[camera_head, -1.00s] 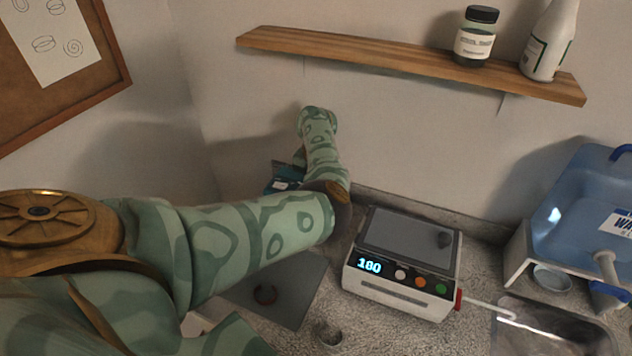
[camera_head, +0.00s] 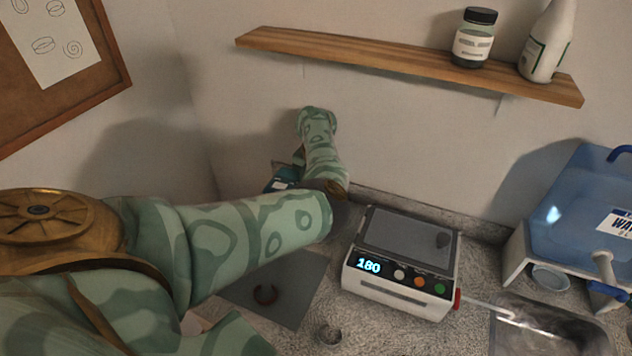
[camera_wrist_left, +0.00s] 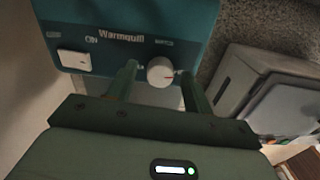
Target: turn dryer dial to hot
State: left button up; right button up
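The dryer is a teal box lettered "Warmquill" (camera_wrist_left: 125,20), seen close up in the left wrist view. In the head view only a small part of it, a teal box (camera_head: 280,178), shows behind my left arm. Its front has a white round dial (camera_wrist_left: 160,72) with a small reddish pointer mark, and a white square switch (camera_wrist_left: 74,61) to the left. My left gripper (camera_wrist_left: 158,82) has its fingers on either side of the dial, with a visible gap, so it looks open around it. The head view hides this gripper behind my arm. My right gripper is not in view.
A hotplate-like device (camera_head: 400,285) reading 180 stands right of my arm. A sink (camera_head: 545,330) and a blue water container (camera_head: 590,205) are at right. A wooden shelf (camera_head: 400,62) hangs above.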

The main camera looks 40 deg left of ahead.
pick_arm(q)
jog(key=shift+r, duration=0.1)
notch_tip(320, 180, up, 7)
jog(key=shift+r+p, duration=0.2)
jog(key=shift+p, duration=0.45)
jog(key=shift+f, duration=0.1)
